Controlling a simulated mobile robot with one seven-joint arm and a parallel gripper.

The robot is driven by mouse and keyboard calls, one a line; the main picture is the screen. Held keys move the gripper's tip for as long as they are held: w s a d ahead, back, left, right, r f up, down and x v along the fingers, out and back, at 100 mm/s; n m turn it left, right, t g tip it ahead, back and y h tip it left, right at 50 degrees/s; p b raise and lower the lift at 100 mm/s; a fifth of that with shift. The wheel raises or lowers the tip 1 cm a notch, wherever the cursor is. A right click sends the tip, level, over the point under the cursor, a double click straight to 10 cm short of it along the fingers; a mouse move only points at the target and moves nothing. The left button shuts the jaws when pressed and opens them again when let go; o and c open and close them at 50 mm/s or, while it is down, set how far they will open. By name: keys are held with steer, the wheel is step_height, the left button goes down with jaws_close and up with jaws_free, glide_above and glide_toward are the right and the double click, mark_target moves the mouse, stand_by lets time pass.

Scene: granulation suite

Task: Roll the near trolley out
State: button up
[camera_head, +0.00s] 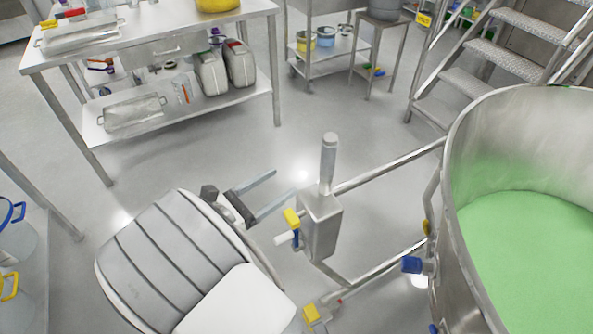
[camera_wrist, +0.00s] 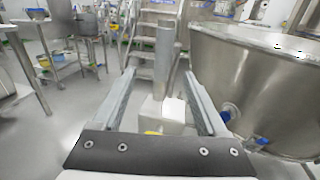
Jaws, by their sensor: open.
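The near trolley is a large steel tub (camera_head: 448,190) with green material inside, at the right. Its low tubular rails (camera_head: 385,170) reach left to a grey box (camera_head: 322,222) carrying an upright cylindrical handle (camera_head: 328,160). My gripper (camera_head: 286,184) is open and empty, with its fingers pointing at the handle from the left and a short gap seeming to remain. The tub (camera_wrist: 255,80) fills the right of that view. The trolley's wheels are not clearly visible.
A steel bench (camera_head: 150,35) with canisters (camera_head: 225,68) on its lower shelf stands at upper left. A shelved cart (camera_head: 325,55) and metal stairs (camera_head: 490,50) are at the back. Blue- and yellow-handled buckets (camera_head: 15,235) sit at the left edge. The floor (camera_head: 190,165) between is clear.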

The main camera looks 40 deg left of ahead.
steer(key=shift+s, duration=1)
steer(key=shift+c, duration=0.2)
